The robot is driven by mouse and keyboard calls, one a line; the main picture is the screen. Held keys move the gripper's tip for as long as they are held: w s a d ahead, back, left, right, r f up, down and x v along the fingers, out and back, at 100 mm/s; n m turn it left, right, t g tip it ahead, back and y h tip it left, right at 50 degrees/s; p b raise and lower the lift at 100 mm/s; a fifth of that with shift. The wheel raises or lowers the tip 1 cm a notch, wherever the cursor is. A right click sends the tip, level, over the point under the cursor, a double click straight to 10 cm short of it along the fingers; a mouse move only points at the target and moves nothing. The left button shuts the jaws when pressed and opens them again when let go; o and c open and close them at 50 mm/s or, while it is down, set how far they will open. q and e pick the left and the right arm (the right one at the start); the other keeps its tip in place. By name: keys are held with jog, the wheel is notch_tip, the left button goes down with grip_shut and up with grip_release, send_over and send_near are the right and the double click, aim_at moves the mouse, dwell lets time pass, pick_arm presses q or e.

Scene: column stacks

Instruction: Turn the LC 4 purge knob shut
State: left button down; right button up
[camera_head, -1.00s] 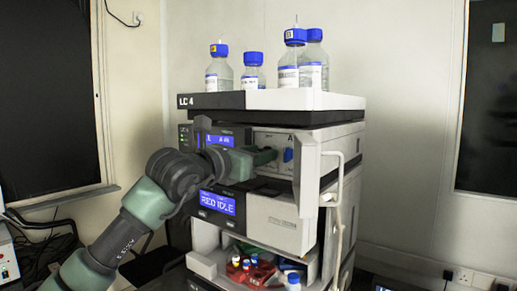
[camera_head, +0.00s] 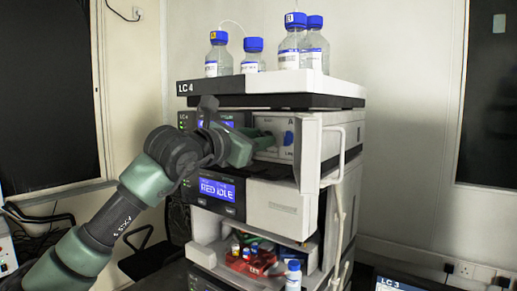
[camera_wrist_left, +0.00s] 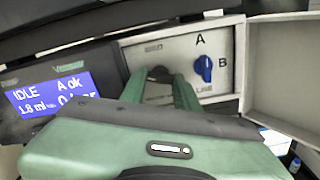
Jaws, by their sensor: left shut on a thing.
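The LC 4 stack (camera_head: 272,93) stands in front of me, with a pale valve panel (camera_head: 300,150) in its upper module. My left gripper (camera_head: 262,142) reaches this panel from the left. In the left wrist view the fingers of the left gripper (camera_wrist_left: 160,82) are on either side of a small dark knob (camera_wrist_left: 159,73), shut on it; this appears to be the purge knob. The fingers partly hide it, and its label is too blurred to read. A blue selector knob (camera_wrist_left: 204,68) marked A and B sits to the right, untouched. My right gripper is not in view.
An open pale door (camera_head: 309,155) sticks out just right of the panel. Several blue-capped bottles (camera_head: 289,45) stand on top. An open bay (camera_head: 205,255) below holds red racks and vials.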

pick_arm(q)
jog(key=m+b, duration=0.2)
jog(key=m, duration=0.1)
jog(key=shift+f, duration=0.1)
jog(key=m+b, duration=0.2)
jog(key=m, duration=0.1)
jog(key=shift+m, duration=0.3)
jog(key=m, duration=0.3)
jog(key=shift+b, duration=0.35)
jog(key=shift+m, duration=2.1)
jog(key=c, duration=1.3)
grip_release()
